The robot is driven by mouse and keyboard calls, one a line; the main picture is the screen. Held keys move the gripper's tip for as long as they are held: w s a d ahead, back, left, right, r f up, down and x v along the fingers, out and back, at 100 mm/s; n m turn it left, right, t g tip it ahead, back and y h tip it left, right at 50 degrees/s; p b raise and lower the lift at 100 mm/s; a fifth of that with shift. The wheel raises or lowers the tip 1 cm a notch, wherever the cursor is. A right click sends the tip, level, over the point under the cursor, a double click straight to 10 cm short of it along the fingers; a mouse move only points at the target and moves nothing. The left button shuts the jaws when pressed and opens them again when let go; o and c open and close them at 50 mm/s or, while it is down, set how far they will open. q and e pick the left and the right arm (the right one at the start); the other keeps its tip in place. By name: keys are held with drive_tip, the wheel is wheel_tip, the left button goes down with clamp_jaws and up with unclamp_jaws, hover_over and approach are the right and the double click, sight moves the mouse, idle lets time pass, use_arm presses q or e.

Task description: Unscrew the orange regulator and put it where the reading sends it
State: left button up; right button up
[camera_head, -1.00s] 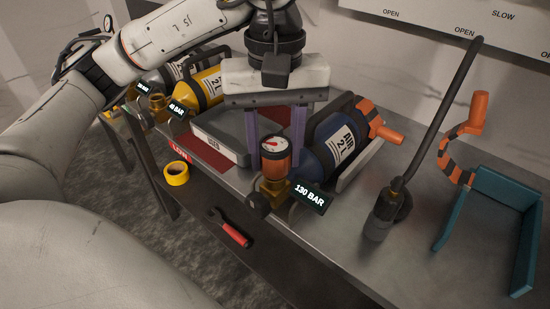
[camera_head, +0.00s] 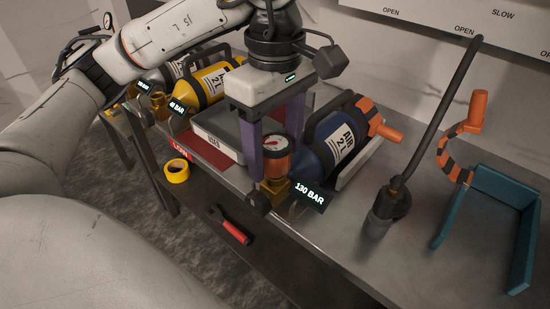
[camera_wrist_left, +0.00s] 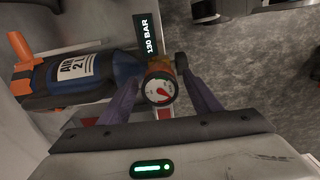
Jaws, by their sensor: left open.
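The orange regulator (camera_head: 277,163) has a round white gauge (camera_head: 276,143) with a red needle and sits on a brass valve (camera_head: 273,190) at the near end of the blue air cylinder (camera_head: 312,165). A display (camera_head: 310,194) beside it reads 130 BAR. My left gripper (camera_wrist_left: 158,78) is open, its purple fingers apart on either side of the gauge in the wrist view. Whether they touch the regulator is unclear. In the head view the gripper points down, and one finger is left of the regulator. My right gripper is not in view.
A red area marked LOW (camera_head: 181,149) lies by a grey tray. A teal bracket (camera_head: 525,245) is at right.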

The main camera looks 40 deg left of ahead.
use_arm(q)
drive_tip(key=m, duration=0.4)
drive_tip(key=shift+m, duration=0.4)
drive_tip(key=m, duration=0.6)
drive_tip(key=shift+b, duration=0.3)
drive_tip(key=m, duration=0.4)
drive_tip(key=shift+m, duration=0.3)
drive_tip(key=m, duration=0.5)
drive_tip(key=shift+m, duration=0.3)
drive_tip(key=c, duration=1.2)
drive_tip(key=n, duration=0.4)
drive_tip(key=shift+n, duration=0.3)
drive_tip(key=shift+c, duration=0.4)
